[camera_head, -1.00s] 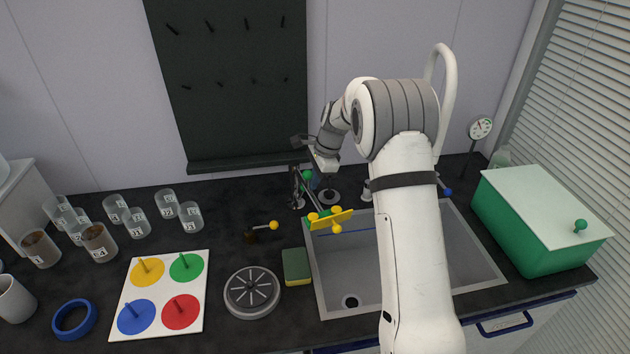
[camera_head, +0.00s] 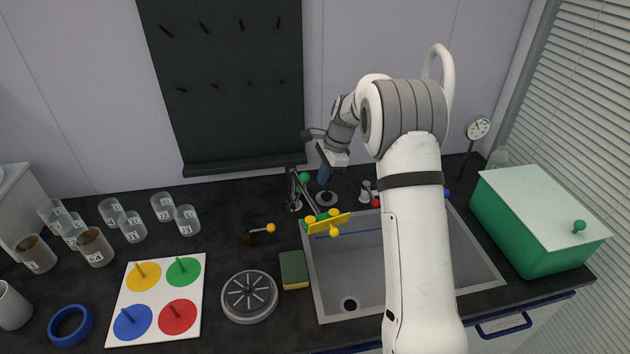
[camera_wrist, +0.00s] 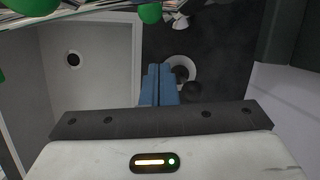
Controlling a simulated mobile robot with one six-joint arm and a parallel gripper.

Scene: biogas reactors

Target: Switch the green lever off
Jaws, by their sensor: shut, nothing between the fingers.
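The green lever's round knob (camera_head: 304,177) stands at the back edge of the sink, beside a dark upright tap-like post. In the wrist view a green ball (camera_wrist: 150,12) shows at the top edge, apart from my fingertips; I take it for the same knob. My gripper (camera_head: 323,182) is shut and empty, its blue fingers pointing down just right of the green knob. In the wrist view the closed fingers of my gripper (camera_wrist: 160,68) lie in front of a white ring-shaped base (camera_wrist: 184,68). The lever's stem is partly hidden.
A sink (camera_head: 350,270) lies in front, with a yellow-and-green fixture (camera_head: 328,224) at its back left corner. A red knob (camera_head: 376,203), a blue knob (camera_head: 447,193) and a yellow knob (camera_head: 271,228) stand nearby. A green box (camera_head: 530,225) is at right.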

